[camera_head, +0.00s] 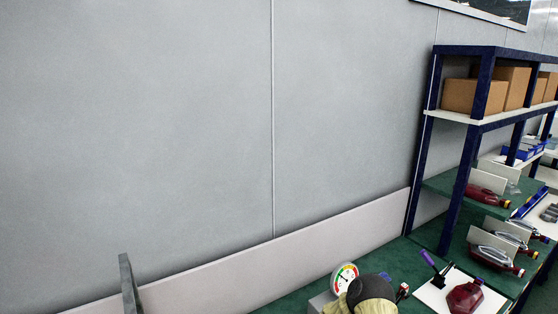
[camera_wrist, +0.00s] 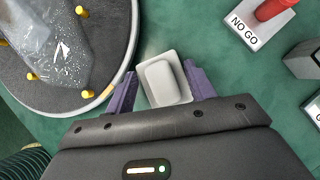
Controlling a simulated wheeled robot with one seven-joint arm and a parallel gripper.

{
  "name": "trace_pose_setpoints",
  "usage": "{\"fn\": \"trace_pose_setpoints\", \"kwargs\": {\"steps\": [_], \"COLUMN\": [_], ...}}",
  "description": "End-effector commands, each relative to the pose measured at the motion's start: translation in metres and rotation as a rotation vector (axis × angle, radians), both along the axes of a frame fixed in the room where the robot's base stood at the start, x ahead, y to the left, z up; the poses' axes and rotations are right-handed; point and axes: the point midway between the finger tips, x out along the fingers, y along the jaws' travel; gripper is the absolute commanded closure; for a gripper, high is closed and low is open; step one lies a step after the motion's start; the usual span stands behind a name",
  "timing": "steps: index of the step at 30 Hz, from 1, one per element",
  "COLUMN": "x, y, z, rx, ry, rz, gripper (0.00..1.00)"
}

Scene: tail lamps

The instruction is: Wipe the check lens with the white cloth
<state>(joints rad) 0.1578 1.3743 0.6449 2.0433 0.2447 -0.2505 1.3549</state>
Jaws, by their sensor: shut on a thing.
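In the wrist view my gripper (camera_wrist: 162,84) has its two purple fingers closed on the white cloth (camera_wrist: 168,82), which looks like a pale folded pad with a raised middle. The cloth is over the green bench top; I cannot tell whether it touches it. To its left, a clear lens (camera_wrist: 62,48) with pale specks lies on a round dark stand (camera_wrist: 100,82) between yellow pegs. The cloth is apart from the lens, just beyond the stand's pale rim. The lens's left part is cut off by the picture edge. I cannot make out the gripper, cloth or lens in the head view.
A white "NO GO" plate (camera_wrist: 256,22) with a red piece and a grey block (camera_wrist: 303,60) stand to the right. In the head view, a gauge (camera_head: 344,278), a dark red lamp (camera_head: 465,296) and a blue-framed shelf (camera_head: 470,140) are at right.

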Motion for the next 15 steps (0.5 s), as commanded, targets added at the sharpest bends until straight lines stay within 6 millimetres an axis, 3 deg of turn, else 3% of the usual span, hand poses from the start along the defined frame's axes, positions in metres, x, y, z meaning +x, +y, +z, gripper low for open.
{"fn": "trace_pose_setpoints", "kwargs": {"steps": [15], "x": [0.0], "y": [0.0], "z": [0.037], "rx": [0.0], "ry": [0.001], "rz": [0.001], "gripper": [0.67]}}
